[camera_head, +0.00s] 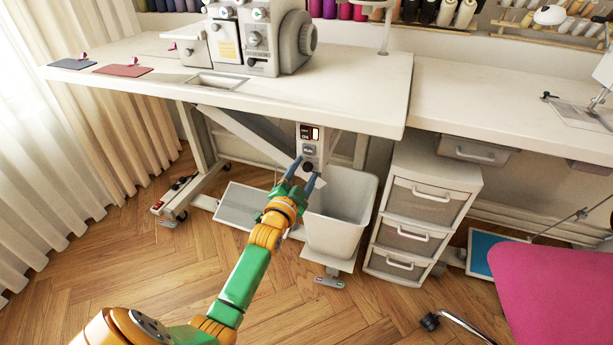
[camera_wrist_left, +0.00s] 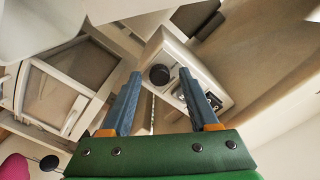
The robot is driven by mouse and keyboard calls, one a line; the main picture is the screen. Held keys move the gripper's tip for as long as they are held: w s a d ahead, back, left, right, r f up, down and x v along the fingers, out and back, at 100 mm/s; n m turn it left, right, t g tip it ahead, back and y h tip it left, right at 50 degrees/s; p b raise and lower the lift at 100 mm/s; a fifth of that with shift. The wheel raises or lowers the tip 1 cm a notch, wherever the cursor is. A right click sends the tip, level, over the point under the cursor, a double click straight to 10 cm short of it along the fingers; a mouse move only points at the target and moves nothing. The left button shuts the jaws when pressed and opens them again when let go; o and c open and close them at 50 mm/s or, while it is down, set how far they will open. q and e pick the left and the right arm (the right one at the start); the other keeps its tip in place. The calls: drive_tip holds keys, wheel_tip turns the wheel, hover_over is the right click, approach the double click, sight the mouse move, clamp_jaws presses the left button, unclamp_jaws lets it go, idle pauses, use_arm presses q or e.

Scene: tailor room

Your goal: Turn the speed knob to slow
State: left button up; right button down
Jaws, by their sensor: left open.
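The control box (camera_head: 318,145) hangs under the front edge of the sewing table. It has a red-and-white switch at the top, a small label or display below it, and a dark round knob (camera_head: 308,167) at the bottom. In the left wrist view the knob (camera_wrist_left: 159,75) is black and sits beyond the fingertips, between the lines of the two fingers. My left gripper (camera_head: 302,171) is open, with its blue fingers close to the lower part of the box. The wrist view (camera_wrist_left: 160,82) shows nothing between the fingers. The knob's setting is too small to read. My right gripper does not show.
A white bin (camera_head: 340,235) stands just below the box. A white drawer unit (camera_head: 428,200) is to its right. The sewing table top (camera_head: 350,95) overhangs the box. A pink chair (camera_head: 555,290) is at the lower right. A foot pedal plate (camera_head: 240,207) lies left of the bin.

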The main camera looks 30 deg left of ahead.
use_arm(q)
clamp_jaws()
drive_tip(key=shift+r+n, duration=0.1)
drive_tip(key=shift+n, duration=0.3)
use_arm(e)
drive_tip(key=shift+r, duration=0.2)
use_arm(q)
drive_tip(key=shift+p, duration=0.45)
drive_tip(key=shift+n, duration=0.6)
drive_tip(key=n+p, duration=0.1)
drive_tip(key=n, duration=0.2)
drive_tip(key=shift+n+p, duration=0.75)
drive_tip(key=shift+n, duration=1.15)
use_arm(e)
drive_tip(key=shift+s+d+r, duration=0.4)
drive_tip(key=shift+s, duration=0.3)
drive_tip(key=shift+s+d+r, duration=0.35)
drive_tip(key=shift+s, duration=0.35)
